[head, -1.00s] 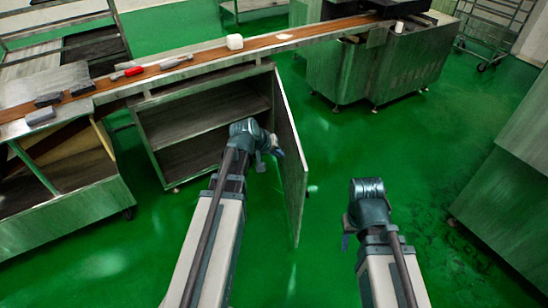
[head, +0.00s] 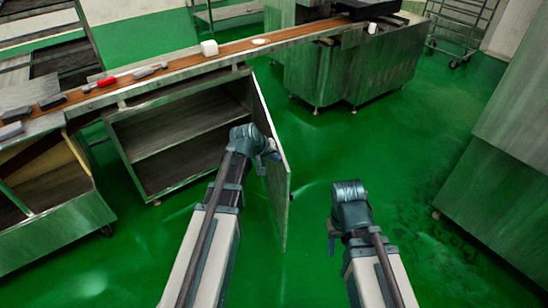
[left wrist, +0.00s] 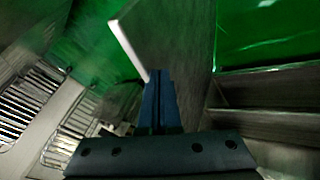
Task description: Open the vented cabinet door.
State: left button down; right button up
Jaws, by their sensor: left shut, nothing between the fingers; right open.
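The cabinet (head: 110,140) stands under the conveyor with its shelved inside exposed. Its door (head: 278,200) stands swung out, hinged at the cabinet's right side, seen at a steep angle. No vents can be made out on it. My left gripper (head: 273,153) is shut and empty beside the door's inner face; contact cannot be told. In the left wrist view the shut fingers (left wrist: 160,105) point along the door panel (left wrist: 185,40), with the cabinet shelves (left wrist: 270,100) at the right. My right gripper (head: 331,243) is open and empty over the floor, right of the door.
A large machine (head: 340,70) stands behind the door. Another metal cabinet (head: 510,160) is at the right. The green floor (head: 400,150) between them is clear.

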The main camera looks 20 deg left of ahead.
pick_arm(q)
jog(key=w+d, duration=0.7)
jog(key=d, duration=0.3)
jog(key=w+d, duration=0.8)
jog(key=d, duration=0.3)
jog(key=shift+w, duration=0.2)
jog(key=s+a+r+p, duration=0.1)
jog(key=s+r+p, duration=0.7)
jog(key=s, duration=0.1)
jog(key=shift+s+a, duration=0.2)
jog(key=shift+a, duration=0.05)
